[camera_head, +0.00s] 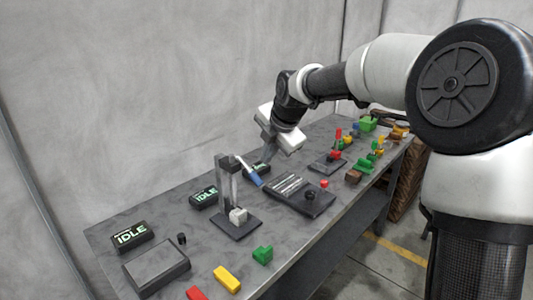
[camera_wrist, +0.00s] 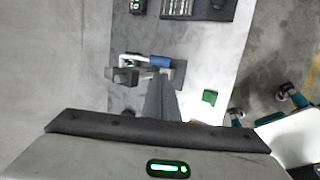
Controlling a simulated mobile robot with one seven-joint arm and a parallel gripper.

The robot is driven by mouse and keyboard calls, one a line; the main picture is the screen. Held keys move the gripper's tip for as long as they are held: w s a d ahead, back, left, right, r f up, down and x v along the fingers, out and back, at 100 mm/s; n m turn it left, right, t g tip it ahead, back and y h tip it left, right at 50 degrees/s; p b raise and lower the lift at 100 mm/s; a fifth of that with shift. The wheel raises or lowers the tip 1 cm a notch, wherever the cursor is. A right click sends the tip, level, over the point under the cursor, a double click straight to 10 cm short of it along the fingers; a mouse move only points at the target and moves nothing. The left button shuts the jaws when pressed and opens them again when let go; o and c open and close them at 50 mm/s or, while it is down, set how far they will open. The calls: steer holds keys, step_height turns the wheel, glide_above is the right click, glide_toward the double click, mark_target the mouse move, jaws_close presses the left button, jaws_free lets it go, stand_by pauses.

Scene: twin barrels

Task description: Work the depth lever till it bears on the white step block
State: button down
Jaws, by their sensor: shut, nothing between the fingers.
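The depth lever's blue grip (camera_head: 250,176) sticks out to the right from near the top of a grey upright stand (camera_head: 228,178) and slopes downward. The white step block (camera_head: 238,215) sits at the stand's foot on a dark base plate (camera_head: 236,229); the lever shows well above it, apart. My gripper (camera_head: 265,154) is shut and empty, just above and right of the blue grip. In the wrist view the shut fingers (camera_wrist: 160,80) point at the blue grip (camera_wrist: 160,61); whether they touch it I cannot tell. The block is not clear there.
IDLE displays (camera_head: 131,235) stand along the back, with a grey box (camera_head: 156,268) at the near left. A dark panel with rods and a knob (camera_head: 298,194) lies right of the stand. Green (camera_head: 263,254) and yellow (camera_head: 227,279) blocks lie near the front edge.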

mark_target(258, 181)
steer(key=x, duration=1)
steer(key=shift+w+f+b, duration=0.1)
steer(key=shift+b, duration=0.2)
steer(key=shift+w+a+f, duration=0.1)
steer(key=shift+a+f, duration=0.1)
steer(key=shift+f, duration=1.2)
